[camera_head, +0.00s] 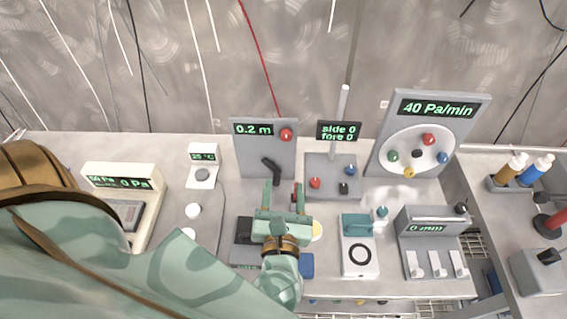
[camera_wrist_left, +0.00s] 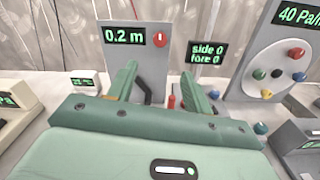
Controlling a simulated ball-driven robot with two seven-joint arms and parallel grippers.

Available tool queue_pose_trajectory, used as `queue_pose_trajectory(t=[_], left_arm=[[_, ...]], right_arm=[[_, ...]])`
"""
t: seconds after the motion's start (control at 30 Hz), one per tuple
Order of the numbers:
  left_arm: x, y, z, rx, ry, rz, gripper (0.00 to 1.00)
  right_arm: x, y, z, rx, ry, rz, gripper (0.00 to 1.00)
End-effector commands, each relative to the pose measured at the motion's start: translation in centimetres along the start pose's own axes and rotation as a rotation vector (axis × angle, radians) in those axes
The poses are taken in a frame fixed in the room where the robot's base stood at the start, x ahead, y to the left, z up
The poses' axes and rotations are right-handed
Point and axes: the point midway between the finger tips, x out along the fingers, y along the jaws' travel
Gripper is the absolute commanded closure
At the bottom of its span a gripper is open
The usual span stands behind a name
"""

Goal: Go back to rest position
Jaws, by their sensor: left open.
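My left gripper (camera_head: 285,198) is open over the middle of the bench, with its two green fingers pointing at the panel that reads 0.2 m (camera_head: 263,150). Nothing shows between the fingers. In the left wrist view the gripper (camera_wrist_left: 168,88) is open, and the 0.2 m panel (camera_wrist_left: 125,38) stands beyond it. A black lever (camera_head: 271,168) on that panel is close to the fingertips in the head view. I cannot tell whether they touch. My left arm covers the lower left of the head view. My right gripper is not in view.
Right of the gripper stand the side/fore joystick box (camera_head: 333,178) with a pole, the 40 Pa/min dial panel (camera_head: 437,108) and a switch box (camera_head: 432,235). A white device (camera_head: 358,258) is at the front. Left are the 25 °C meter (camera_head: 203,165) and a Pa gauge (camera_head: 125,190).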

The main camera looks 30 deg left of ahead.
Motion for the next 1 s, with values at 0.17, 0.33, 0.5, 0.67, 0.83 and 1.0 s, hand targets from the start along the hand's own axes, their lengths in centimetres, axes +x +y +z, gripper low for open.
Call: queue_pose_trajectory(t=[0.17,0.33,0.5,0.67,0.83,1.0], left_arm=[[-2.2,0.0,-0.1,0.0,0.002,-0.001,0.5],[-2.6,0.0,0.0,0.0,0.0,0.001,0.5],[-2.6,0.0,0.0,0.0,0.0,0.001,0.5],[-2.6,0.0,0.0,0.0,0.0,0.0,0.5],[-2.6,0.1,0.5,-0.001,-0.002,0.0,0.5],[-2.6,0.7,3.9,-0.008,-0.012,0.002,0.5]], right_arm=[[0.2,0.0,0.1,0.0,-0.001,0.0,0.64],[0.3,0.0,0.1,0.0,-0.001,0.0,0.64],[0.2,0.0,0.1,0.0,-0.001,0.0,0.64],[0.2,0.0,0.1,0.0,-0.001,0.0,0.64],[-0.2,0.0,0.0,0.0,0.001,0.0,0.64],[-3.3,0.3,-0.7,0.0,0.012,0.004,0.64]])
